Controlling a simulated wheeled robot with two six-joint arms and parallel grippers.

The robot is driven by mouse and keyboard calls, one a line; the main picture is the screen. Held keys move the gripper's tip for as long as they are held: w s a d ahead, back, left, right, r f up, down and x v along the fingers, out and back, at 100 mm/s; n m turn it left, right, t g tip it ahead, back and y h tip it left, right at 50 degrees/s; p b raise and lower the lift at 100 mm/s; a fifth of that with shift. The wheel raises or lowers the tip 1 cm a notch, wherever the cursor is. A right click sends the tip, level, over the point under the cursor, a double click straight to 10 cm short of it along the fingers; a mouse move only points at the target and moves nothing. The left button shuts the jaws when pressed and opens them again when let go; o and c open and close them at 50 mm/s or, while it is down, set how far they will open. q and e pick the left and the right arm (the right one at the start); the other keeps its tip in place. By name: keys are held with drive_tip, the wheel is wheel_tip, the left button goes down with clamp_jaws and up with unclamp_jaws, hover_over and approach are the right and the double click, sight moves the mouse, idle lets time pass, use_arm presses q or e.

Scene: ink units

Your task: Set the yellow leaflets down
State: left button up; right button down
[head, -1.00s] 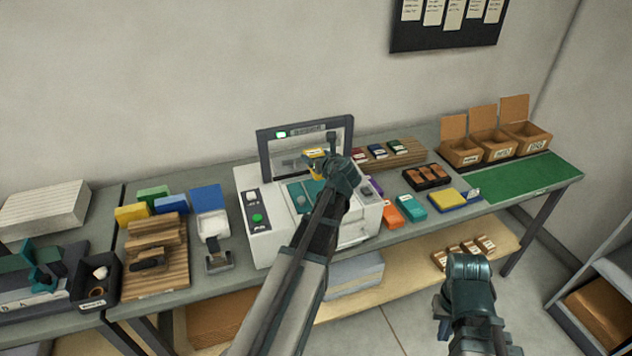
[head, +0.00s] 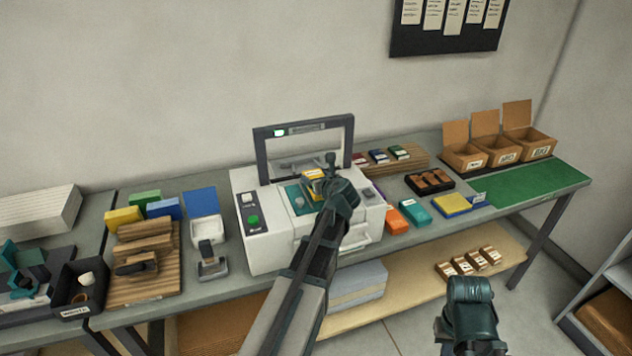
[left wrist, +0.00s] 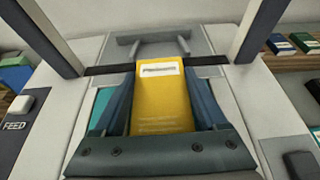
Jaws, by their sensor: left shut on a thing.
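The yellow leaflets (head: 313,174) are a small yellow stack with a white label. My left gripper (head: 322,184) is shut on them, over the teal bed (head: 297,194) of the white machine (head: 262,240). In the left wrist view the leaflets (left wrist: 160,108) sit between the two dark fingers of my left gripper (left wrist: 160,80), label toward the machine's back. I cannot tell whether they touch the bed. My right gripper (head: 447,332) is low at the front right, away from the table; its fingers are mostly hidden.
The machine's framed lid (head: 262,155) stands raised behind the leaflets. Orange (head: 397,219) and teal (head: 415,211) stacks and a yellow-topped block (head: 452,204) lie to the right. A wooden rack (head: 150,290) stands left. The green mat (head: 530,186) at far right is bare.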

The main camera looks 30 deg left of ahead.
use_arm(q)
drive_tip(key=o, duration=1.4)
drive_tip(key=shift+f, duration=0.1)
drive_tip(key=p+v, duration=0.2)
drive_tip(key=v, duration=0.3)
drive_tip(key=p+v, duration=0.2)
drive_tip(key=v, duration=0.4)
drive_tip(key=shift+d+r, duration=0.1)
drive_tip(key=shift+r, duration=0.2)
drive_tip(key=shift+s+d+r+p, duration=0.1)
drive_tip(key=shift+s+d+p, duration=0.2)
drive_tip(key=shift+d, duration=0.05)
drive_tip(key=shift+d, duration=0.1)
